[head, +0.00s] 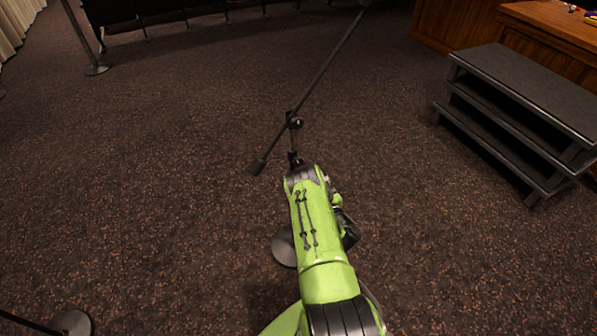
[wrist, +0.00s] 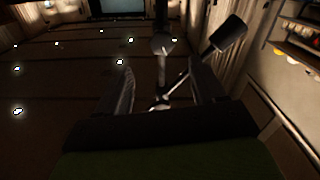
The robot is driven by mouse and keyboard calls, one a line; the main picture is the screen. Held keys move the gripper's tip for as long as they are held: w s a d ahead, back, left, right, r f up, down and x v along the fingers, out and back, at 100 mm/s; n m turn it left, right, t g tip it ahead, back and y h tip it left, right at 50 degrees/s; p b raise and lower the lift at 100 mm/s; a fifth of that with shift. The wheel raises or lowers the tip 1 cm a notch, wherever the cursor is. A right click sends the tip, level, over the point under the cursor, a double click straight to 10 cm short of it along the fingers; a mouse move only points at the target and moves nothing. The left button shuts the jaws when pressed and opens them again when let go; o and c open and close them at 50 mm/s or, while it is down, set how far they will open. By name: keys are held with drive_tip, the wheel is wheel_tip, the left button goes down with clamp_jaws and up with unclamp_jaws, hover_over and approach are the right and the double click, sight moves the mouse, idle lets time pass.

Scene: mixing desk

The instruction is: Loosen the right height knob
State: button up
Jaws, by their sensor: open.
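A dark microphone stand rises just beyond my arm in the head view, with its long boom (head: 325,70) slanting up to the right and a counterweight (head: 258,166) at its low end. A dark joint (head: 296,123) sits where boom and pole meet; a lower dark fitting (head: 295,160), perhaps the height knob, shows at my arm's far end. The round base (head: 284,249) is partly covered by my arm. In the wrist view my gripper (wrist: 158,63) is open, with the pole (wrist: 161,75) between its fingers. A small part shows low between them; contact is unclear.
In the wrist view the counterweight (wrist: 228,33) hangs close above the right finger. Dark steps (head: 525,95) and a wooden desk (head: 455,25) stand at right. Other stand bases lie at upper left (head: 96,70) and lower left (head: 74,322). The carpet between is clear.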

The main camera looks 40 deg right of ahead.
sight(299, 164)
drive_tip(key=b+x, duration=0.6)
drive_tip(key=x, duration=0.4)
drive_tip(key=shift+w+a+f, duration=0.15)
drive_tip(key=shift+w, duration=0.05)
drive_tip(key=shift+w+d+b, duration=0.2)
drive_tip(key=shift+w+b, duration=0.1)
drive_tip(key=shift+w, duration=0.25)
drive_tip(key=shift+c, duration=0.4)
